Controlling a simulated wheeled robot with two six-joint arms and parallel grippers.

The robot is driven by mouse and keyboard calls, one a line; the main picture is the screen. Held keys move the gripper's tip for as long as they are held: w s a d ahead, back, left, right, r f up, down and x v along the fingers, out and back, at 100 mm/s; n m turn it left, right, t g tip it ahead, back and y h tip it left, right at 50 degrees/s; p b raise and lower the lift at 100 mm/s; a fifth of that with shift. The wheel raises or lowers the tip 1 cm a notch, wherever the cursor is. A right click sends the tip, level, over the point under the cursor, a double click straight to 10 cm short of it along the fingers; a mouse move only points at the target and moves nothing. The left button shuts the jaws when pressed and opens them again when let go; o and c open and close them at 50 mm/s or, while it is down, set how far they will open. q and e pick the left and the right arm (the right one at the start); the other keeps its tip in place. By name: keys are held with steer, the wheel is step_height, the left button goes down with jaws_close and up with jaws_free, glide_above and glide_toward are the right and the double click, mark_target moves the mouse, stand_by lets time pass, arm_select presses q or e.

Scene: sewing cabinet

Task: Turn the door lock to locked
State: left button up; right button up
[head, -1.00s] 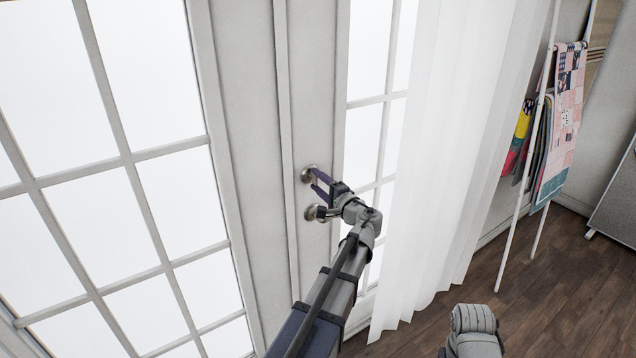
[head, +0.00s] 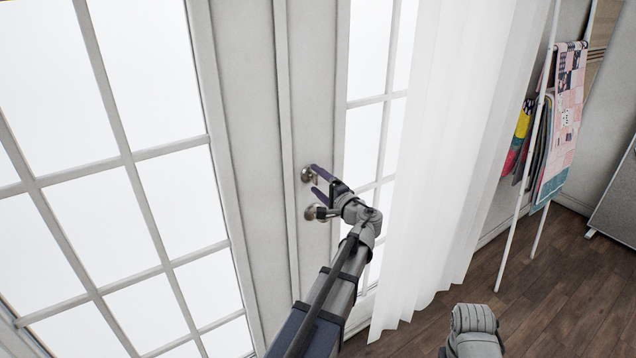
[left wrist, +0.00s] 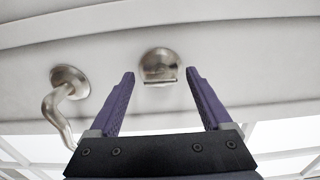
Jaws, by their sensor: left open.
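The door lock is a round metal plate with a small thumb-turn (head: 307,174), the upper of two metal fittings on the white door. In the left wrist view the lock (left wrist: 159,66) lies ahead, between the fingertips, its flat thumb-turn lying across the picture. The curved door handle (left wrist: 66,84) is to its left; in the head view the handle's round base (head: 312,212) is just below the lock. My left gripper (head: 313,179) is open and empty at the lock; its fingers (left wrist: 159,76) show no contact with it. My right gripper is out of view.
A white curtain (head: 440,150) hangs right of the door. Glazed panes stand either side of the door frame. A white rack (head: 522,170) with a patchwork quilt (head: 566,115) stands further right on the dark wooden floor (head: 460,285).

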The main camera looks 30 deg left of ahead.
arm_select(q)
steer(key=shift+d, duration=0.1)
steer(key=v, duration=0.7)
steer(key=shift+s+d, duration=0.2)
steer(key=shift+d, duration=0.1)
steer(key=s+d+f+n+g+h+p, duration=0.25)
steer(key=s+d+f+g+h, duration=0.25)
steer(key=s+d+f+h, duration=0.75)
steer(key=s+d+f+g+h, duration=0.1)
steer(key=s+d+f, duration=0.1)
steer(key=s+d, duration=0.3)
steer(key=s+d+f+g+h+p, duration=0.1)
steer(key=s+d, duration=0.4)
steer(key=d, duration=0.6)
step_height(320, 180, down, 2)
steer(key=shift+s+d+f+m+g, duration=0.15)
steer(key=shift+s+d+m+g, duration=0.1)
steer(key=shift+d+m+g, duration=0.35)
